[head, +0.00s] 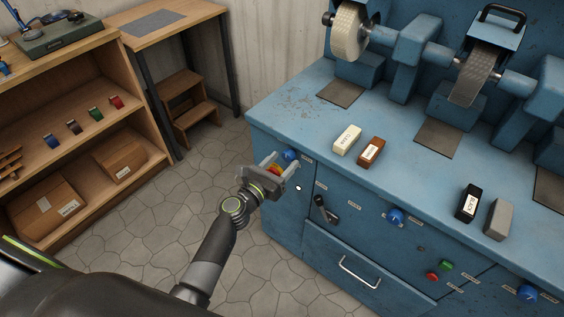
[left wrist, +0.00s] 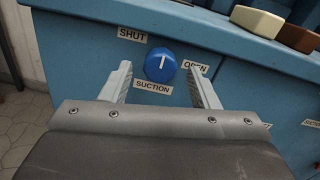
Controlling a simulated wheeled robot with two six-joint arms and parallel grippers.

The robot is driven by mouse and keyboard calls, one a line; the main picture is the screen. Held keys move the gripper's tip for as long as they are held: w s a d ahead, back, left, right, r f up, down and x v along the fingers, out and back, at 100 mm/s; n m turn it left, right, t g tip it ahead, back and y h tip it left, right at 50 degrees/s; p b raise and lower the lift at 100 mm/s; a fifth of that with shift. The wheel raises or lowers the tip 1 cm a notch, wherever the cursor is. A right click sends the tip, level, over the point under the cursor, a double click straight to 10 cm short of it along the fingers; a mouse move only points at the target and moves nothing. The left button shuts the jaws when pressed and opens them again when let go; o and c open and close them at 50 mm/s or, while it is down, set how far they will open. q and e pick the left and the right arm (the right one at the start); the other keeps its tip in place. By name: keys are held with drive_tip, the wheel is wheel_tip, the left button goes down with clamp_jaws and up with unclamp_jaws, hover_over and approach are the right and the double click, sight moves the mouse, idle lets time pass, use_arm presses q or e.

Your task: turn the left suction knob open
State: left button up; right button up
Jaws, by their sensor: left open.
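The left suction knob (head: 290,155) is a round blue knob on the front of the blue bench, near its left corner. In the left wrist view the knob (left wrist: 158,66) has a white mark pointing roughly upward, between the SHUT label (left wrist: 131,35) at upper left and the OPEN label (left wrist: 195,66) at right. A SUCTION label (left wrist: 153,87) sits below it. My left gripper (head: 283,164) is open in front of the knob, with a finger to either side of it. I cannot tell whether the fingers touch it. My right gripper is not in view.
The blue bench (head: 290,116) carries grinding wheels and several blocks. Another blue knob (head: 396,216), a black lever (head: 322,211) and a drawer handle (head: 359,271) are on its front. A wooden shelf (head: 133,100) stands at left. The floor between is clear.

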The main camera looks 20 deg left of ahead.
use_arm(q)
drive_tip(key=shift+w+d, duration=0.1)
drive_tip(key=shift+w, duration=0.15)
drive_tip(key=c, duration=1)
drive_tip(key=shift+o, duration=0.2)
